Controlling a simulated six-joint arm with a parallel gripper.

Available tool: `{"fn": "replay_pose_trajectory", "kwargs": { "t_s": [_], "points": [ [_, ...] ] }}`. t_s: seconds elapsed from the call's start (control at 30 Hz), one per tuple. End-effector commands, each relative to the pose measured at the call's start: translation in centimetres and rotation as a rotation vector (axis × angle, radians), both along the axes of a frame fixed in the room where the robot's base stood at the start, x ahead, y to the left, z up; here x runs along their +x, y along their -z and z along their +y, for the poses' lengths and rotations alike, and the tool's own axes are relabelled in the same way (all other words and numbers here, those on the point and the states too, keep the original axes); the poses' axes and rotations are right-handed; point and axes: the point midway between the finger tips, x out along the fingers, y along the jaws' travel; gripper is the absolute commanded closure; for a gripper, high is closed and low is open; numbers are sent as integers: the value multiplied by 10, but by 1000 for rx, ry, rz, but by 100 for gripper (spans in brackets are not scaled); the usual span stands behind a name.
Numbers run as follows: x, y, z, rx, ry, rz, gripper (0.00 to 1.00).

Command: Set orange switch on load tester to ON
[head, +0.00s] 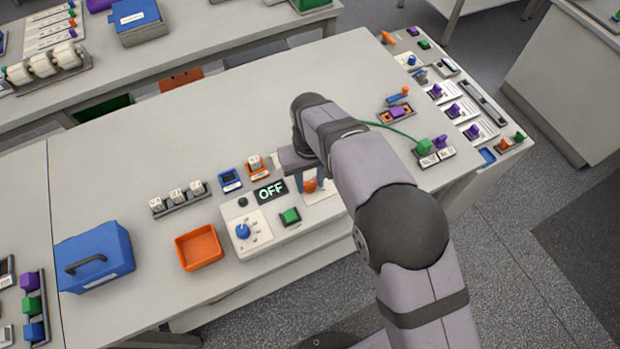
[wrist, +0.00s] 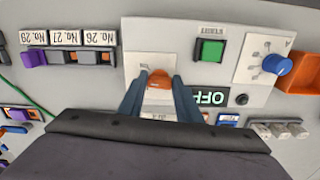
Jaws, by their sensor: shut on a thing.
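The load tester (head: 268,243) is a light panel near the front edge of the bench, with a display (head: 270,191) that reads OFF. It carries a blue knob (head: 243,231) and a green button (head: 290,216). The orange switch (head: 311,185) sits on the panel's right part, partly behind my gripper (head: 312,183). In the wrist view the orange switch (wrist: 159,82) lies between the two fingertips of my gripper (wrist: 160,80), which is shut on it. The display also shows upside down in the wrist view (wrist: 209,98). The switch's lower part is hidden by the fingers.
An orange tray (head: 199,248) and a blue case (head: 95,258) stand left of the tester. A small rack (head: 180,198) with white pieces stands behind the tray. A green cable (head: 392,130) runs to a connector at right. The bench's middle is clear.

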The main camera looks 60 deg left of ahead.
Motion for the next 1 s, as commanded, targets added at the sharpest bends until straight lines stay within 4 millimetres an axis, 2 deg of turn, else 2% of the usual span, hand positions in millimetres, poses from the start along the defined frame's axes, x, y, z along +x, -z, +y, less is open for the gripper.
{"fn": "replay_pose_trajectory", "kwargs": {
  "t_s": [0.37, 1.0],
  "points": [
    [0, 0, 1, 1, 101, 0, 91],
    [-2, -1, 2, 1, 531, 0, 91]
  ]
}}
